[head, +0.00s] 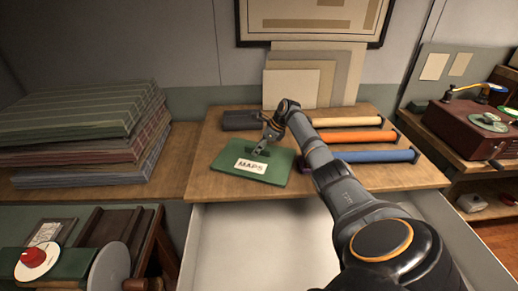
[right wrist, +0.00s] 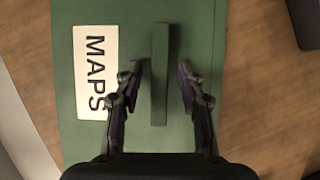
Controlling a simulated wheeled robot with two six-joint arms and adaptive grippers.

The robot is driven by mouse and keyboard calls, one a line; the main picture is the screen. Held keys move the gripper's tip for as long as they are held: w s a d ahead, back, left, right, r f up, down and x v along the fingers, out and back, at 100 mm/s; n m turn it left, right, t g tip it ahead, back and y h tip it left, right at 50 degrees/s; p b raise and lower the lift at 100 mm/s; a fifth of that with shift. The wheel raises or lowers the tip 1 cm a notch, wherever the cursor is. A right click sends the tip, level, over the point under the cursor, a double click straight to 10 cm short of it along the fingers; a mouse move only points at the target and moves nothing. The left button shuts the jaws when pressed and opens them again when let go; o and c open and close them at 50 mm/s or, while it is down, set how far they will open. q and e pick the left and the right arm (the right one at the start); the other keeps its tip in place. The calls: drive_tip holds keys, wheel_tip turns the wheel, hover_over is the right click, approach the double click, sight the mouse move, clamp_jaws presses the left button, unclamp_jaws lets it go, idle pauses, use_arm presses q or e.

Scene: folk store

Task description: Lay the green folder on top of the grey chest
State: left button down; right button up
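The green folder (head: 230,161), with a white MAPS label, lies flat on the wooden table top. A raised green bar (right wrist: 159,40) stands up from it, seen in the right wrist view. My right gripper (head: 263,144) is over the folder. In the right wrist view its open fingers (right wrist: 156,78) are on either side of the bar, with a visible gap on each side. I cannot clearly identify the grey chest; a pale grey, open, drawer-like box (head: 240,250) is below the table's front edge. My left gripper is not in view.
Beige, orange (head: 352,138) and blue (head: 375,156) rolls lie right of the folder, close to my right arm. A dark grey block (head: 240,120) lies behind it. Stacked folded cloths (head: 85,110) are at left. A red record player (head: 470,130) is at right.

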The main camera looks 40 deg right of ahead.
drive_tip(key=b+v, duration=0.1)
drive_tip(key=v, duration=1.1)
drive_tip(key=shift+a+f, duration=0.1)
